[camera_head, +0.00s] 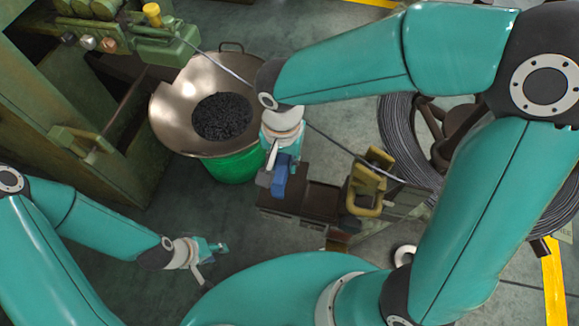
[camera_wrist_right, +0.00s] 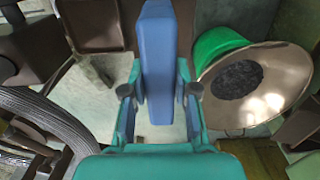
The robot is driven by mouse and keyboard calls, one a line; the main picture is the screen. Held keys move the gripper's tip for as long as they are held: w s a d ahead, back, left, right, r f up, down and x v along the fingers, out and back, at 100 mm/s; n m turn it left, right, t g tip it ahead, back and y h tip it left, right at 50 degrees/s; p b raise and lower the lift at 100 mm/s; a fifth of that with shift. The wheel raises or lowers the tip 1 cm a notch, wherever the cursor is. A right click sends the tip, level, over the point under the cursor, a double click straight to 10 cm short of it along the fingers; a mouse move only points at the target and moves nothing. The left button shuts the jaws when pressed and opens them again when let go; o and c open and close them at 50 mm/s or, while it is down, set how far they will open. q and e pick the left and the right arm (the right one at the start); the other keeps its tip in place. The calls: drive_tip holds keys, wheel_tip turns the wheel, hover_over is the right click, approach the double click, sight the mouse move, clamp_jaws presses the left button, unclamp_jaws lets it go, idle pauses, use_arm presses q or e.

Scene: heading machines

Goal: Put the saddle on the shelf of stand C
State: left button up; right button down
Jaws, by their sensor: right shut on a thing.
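A long blue block, which I take to be the saddle (camera_head: 279,180), is held in my right gripper (camera_head: 276,168) in the head view. In the right wrist view the saddle (camera_wrist_right: 158,50) points away from the camera between the two fingers of the right gripper (camera_wrist_right: 159,95), which is shut on it. Below it and to its right in the head view is a dark brown stand with a flat top (camera_head: 322,197); I cannot read a letter on it. Whether the saddle touches it is unclear. My left gripper (camera_head: 208,249) is low at the left, over bare floor; its opening is unclear.
A bronze-coloured bowl (camera_head: 180,105) of dark pieces sits on a green drum (camera_head: 232,168) left of my right gripper. A green machine (camera_head: 60,110) fills the upper left. A wire coil (camera_head: 400,125) lies right. A wire (camera_head: 340,145) crosses near the yellow clamp (camera_head: 365,205).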

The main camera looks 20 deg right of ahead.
drive_tip(key=shift+f+b, duration=0.5)
drive_tip(key=shift+f, duration=1.55)
drive_tip(key=shift+f, duration=0.1)
drive_tip(key=c, duration=0.9)
unclamp_jaws()
drive_tip(key=shift+r, duration=0.45)
wheel_tip(320, 180, up, 11)
drive_tip(key=p, duration=0.3)
drive_tip(key=shift+r, duration=0.15)
